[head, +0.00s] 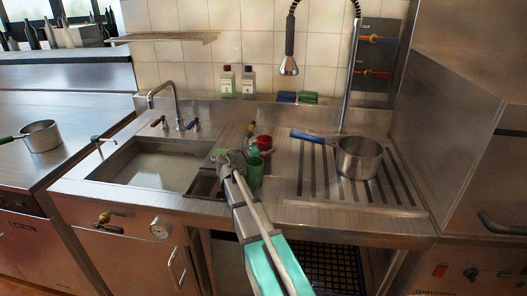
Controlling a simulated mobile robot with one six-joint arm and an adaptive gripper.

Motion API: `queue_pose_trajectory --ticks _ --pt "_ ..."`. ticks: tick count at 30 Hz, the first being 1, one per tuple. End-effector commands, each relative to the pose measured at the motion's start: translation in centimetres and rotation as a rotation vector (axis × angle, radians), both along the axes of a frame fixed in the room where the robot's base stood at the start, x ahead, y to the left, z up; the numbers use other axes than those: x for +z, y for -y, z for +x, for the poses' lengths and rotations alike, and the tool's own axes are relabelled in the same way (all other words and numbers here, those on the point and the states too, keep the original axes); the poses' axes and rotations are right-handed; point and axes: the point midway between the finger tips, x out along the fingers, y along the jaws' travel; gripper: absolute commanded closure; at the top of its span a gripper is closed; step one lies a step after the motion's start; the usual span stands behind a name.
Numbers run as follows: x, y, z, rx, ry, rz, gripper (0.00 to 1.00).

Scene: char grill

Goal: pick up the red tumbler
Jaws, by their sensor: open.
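The red tumbler (263,142) stands on the steel counter between the sink and the ribbed drainboard, and its lower part is hidden. A green tumbler (255,172) stands nearer the front, just below it in the picture. My arm reaches up from the bottom of the picture. My gripper (226,158) is at its end, left of both tumblers and over the right edge of the sink area. It is open and appears apart from the red tumbler. The fingertips are small and hard to make out.
A saucepan (358,158) with a blue handle sits on the drainboard (315,180) to the right. The sink basin (150,165) and its tap (165,95) are to the left. A hanging spray head (289,65) is above. Two bottles (238,82) stand by the wall.

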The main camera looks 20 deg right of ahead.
Motion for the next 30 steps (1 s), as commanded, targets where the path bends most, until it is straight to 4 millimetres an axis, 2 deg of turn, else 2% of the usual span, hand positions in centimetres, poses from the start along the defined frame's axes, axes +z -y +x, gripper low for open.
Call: queue_pose_trajectory --ticks 1,2,13,23,30 --pt "0.00 -0.02 0.00 0.000 0.000 0.000 0.02" --pt "0.00 -0.02 0.00 0.000 0.000 0.000 0.07" --pt "0.00 -0.07 0.02 0.001 0.000 0.000 0.76" --pt "0.11 -0.09 0.02 0.001 0.000 0.000 0.77" --pt "0.95 -0.12 0.03 0.001 0.000 0.000 0.77"
